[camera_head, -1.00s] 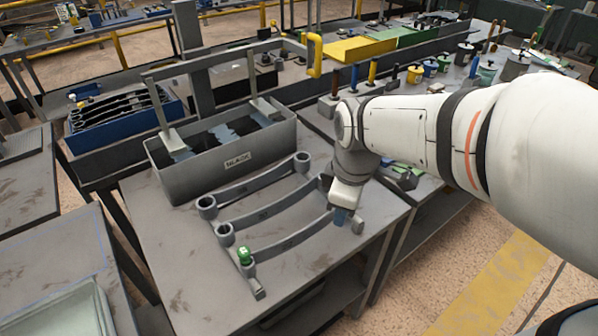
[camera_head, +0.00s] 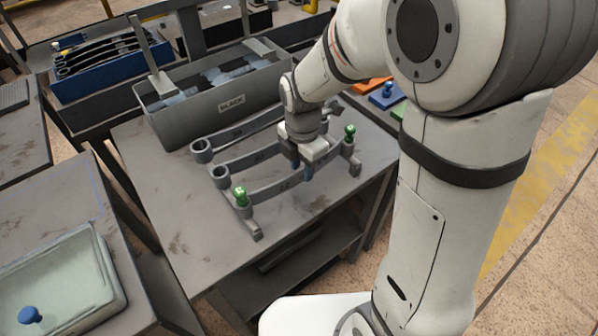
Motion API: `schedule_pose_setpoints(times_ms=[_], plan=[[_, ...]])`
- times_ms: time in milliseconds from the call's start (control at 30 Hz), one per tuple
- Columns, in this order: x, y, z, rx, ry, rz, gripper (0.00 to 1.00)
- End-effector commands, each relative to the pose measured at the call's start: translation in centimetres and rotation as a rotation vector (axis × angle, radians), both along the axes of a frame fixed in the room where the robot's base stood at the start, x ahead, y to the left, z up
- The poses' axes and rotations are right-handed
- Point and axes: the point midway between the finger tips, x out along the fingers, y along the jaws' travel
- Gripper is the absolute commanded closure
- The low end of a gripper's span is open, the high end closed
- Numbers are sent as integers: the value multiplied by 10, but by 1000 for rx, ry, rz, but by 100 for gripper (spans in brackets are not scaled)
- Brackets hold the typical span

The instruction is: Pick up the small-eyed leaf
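Three grey curved leaves lie side by side on the table in front of the bin. The front leaf (camera_head: 270,189) appears to have the smallest eyes, with a green-topped pin at its left end (camera_head: 240,196) and another at its right end (camera_head: 349,133). The middle leaf (camera_head: 250,160) and back leaf (camera_head: 228,138) have wider open eyes at their left ends. My gripper (camera_head: 304,168) points down at the front leaf, right of its middle. My wrist hides parts of the leaves behind.
A blue crate (camera_head: 110,84) with dark leaves is at the back left. A glass-like tray (camera_head: 62,285) sits on the front left table. The table's front left surface (camera_head: 190,225) is clear.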

Motion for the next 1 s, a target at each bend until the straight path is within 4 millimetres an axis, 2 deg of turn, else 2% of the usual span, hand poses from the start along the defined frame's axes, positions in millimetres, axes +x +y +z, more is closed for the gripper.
schedule_pose_setpoints(times_ms=[133, 400, 800, 1000], plan=[[0, 0, -16, 0, 0, -1, 68], [0, 0, -19, 1, -2, -2, 68], [0, -1, -19, 1, -1, -3, 100], [0, -1, -19, 1, -1, -3, 100]])
